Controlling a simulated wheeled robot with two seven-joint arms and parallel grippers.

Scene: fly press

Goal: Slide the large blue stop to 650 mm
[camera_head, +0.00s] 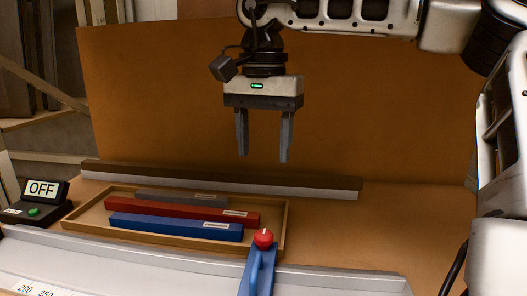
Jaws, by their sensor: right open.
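A blue stop (256,276) with a red knob (263,238) on top sits at the pale metal rail (340,277) at the bottom middle; its lower part runs out of the picture. A white scale strip (40,290) at the bottom left shows the marks 200 and 250; the mark 650 is not in view. My right gripper (264,157) hangs pointing down in the upper middle, open and empty. In the picture it is above the red knob and clear of it. My left gripper is not in view.
A wooden tray (283,231) behind the rail holds a blue bar (170,224), a red bar (165,208) and a grey bar (165,197). A control box (35,203) reading OFF, with a green button, stands at the left. A low fence (220,184) and an orange-brown panel (160,100) stand behind.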

